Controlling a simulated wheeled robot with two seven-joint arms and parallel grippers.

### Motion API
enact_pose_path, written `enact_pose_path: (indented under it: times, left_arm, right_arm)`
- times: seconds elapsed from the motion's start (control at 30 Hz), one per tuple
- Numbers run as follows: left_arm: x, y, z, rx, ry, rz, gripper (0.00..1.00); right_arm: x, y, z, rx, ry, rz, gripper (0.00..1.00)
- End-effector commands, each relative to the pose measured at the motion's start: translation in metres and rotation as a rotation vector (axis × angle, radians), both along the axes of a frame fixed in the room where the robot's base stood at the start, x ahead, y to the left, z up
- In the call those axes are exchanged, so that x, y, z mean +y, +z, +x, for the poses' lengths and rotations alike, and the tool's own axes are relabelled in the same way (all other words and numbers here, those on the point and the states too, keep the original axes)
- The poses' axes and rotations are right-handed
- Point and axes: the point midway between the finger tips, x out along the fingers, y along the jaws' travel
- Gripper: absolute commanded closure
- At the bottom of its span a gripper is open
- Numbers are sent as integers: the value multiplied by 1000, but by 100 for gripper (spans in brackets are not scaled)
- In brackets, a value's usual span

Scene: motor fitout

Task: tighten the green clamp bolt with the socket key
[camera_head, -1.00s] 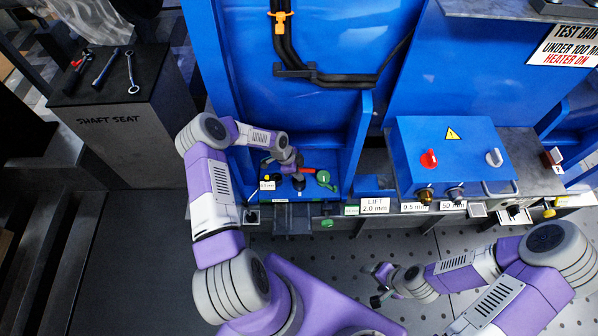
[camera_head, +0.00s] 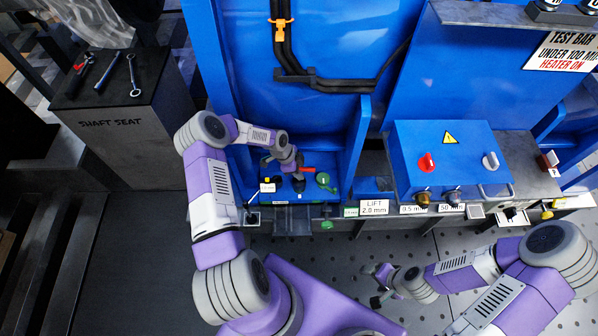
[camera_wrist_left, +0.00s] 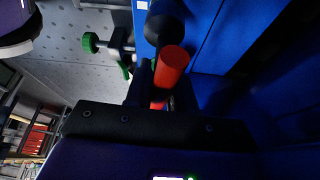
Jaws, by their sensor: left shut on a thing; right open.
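My left gripper (camera_head: 293,172) is at the blue fixture in the head view, shut on a red-handled tool that looks like the socket key. Its red handle (camera_wrist_left: 172,64) stands between the fingers in the left wrist view, and a bit of red shows beside the gripper in the head view (camera_head: 308,169). A green round part (camera_head: 323,178) sits just right of the gripper; another green knob (camera_head: 327,225) is lower, at the front edge. A green knob (camera_wrist_left: 90,42) shows in the left wrist view. Whether the key touches a bolt is hidden. My right gripper (camera_head: 379,286) is open and empty above the floor.
A blue box (camera_head: 462,180) with red and grey knobs stands right of the fixture. Blue walls flank the fixture. Labels, including LIFT 2.0 mm (camera_head: 374,207), line the front edge. Tools lie on the SHAFT SEAT stand (camera_head: 135,75) at left. Floor around my right gripper is clear.

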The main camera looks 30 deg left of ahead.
Motion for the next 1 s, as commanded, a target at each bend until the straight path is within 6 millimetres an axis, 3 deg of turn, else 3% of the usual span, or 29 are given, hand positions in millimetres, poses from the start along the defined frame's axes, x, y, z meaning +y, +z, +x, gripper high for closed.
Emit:
enact_pose_path:
  times: [0.8, 1.0]
  left_arm:
    - [0, 51, 1, -2, 0, 0, 100]
    - [0, 53, 1, -2, 1, 0, 100]
  right_arm:
    - [0, 30, 0, 0, 0, 0, 24]
    - [0, 31, 0, 0, 0, 0, 24]
